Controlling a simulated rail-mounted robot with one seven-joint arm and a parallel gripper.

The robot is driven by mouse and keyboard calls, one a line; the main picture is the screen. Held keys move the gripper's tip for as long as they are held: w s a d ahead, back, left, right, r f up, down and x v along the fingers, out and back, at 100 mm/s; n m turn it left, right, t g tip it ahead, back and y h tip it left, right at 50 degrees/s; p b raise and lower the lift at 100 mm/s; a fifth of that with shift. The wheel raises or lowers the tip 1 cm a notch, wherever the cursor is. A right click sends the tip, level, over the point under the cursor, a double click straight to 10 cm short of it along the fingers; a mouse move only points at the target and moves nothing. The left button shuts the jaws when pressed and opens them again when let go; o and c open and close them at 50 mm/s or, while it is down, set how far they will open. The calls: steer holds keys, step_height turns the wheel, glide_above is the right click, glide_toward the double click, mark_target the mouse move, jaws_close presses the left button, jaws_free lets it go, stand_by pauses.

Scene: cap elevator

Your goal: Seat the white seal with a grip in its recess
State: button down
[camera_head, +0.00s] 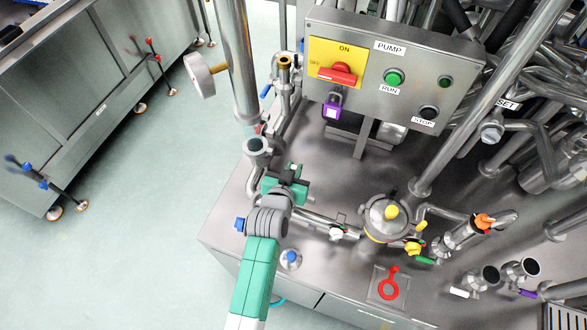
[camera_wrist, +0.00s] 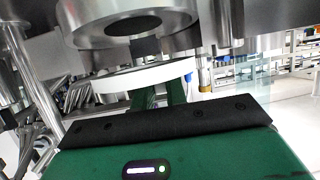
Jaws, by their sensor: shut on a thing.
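The white seal (camera_wrist: 150,76) is a flat white disc in the wrist view, lying nearly level and slightly tilted. My gripper (camera_wrist: 158,97) is shut below it; its green fingers rise to the disc's underside, and the grip between them is mostly hidden. A round steel ring (camera_wrist: 180,28) with a dark opening is just above the disc, with a narrow gap showing between them. Whether this ring is the recess I cannot tell for certain. In the head view my gripper (camera_head: 287,180) is beside the pipework at the bench's left part, and the seal cannot be made out.
An upright pipe elbow with an open flange (camera_head: 257,147) stands just left of my gripper. A pump control box (camera_head: 392,80) is behind it, and a domed steel vessel (camera_head: 386,218) is to the right. Pipes crowd the right side.

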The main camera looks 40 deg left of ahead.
steer(key=shift+f+b, duration=0.7)
steer(key=shift+f, duration=0.2)
steer(key=c, duration=1.3)
jaws_free()
steer(key=shift+c, duration=0.2)
steer(key=shift+s+d+r+p, duration=0.15)
steer(key=shift+s+r+p, duration=0.15)
steer(key=shift+p, duration=0.15)
steer(key=shift+p+v, duration=2.35)
steer(key=shift+v, duration=0.7)
steer(key=shift+s, duration=0.1)
